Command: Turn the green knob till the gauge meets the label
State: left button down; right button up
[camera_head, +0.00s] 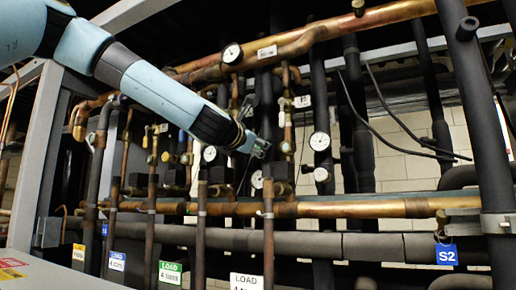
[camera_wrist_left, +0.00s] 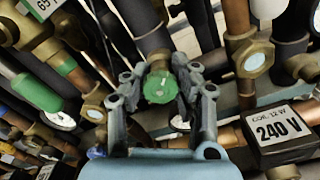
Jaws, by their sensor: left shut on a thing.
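The green knob (camera_wrist_left: 160,87) sits between the two fingers of my left gripper (camera_wrist_left: 161,90) in the wrist view, at the end of a brass valve. The gripper is shut on it. In the head view my left gripper (camera_head: 259,147) reaches in among the pipes and the knob cannot be made out there. Several white round gauges show in the head view: one at the top (camera_head: 232,53), one to the right of the gripper (camera_head: 320,141), one left of it (camera_head: 210,154) and one below it (camera_head: 257,179). Their readings are too small to tell. My right gripper is not in view.
Copper and black pipes crowd around the gripper. Thin black cables (camera_head: 400,122) hang right.

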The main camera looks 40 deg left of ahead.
pick_arm(q)
jog(key=shift+d+f, duration=0.15)
jog(key=shift+f, duration=0.2)
jog(key=c, duration=1.3)
grip_release()
jog(key=shift+s, duration=0.1)
jog(key=o, duration=0.4)
jog(key=shift+r, duration=0.25)
jog(key=shift+c, duration=0.2)
jog(key=v, duration=0.7)
jog(key=shift+s, duration=0.2)
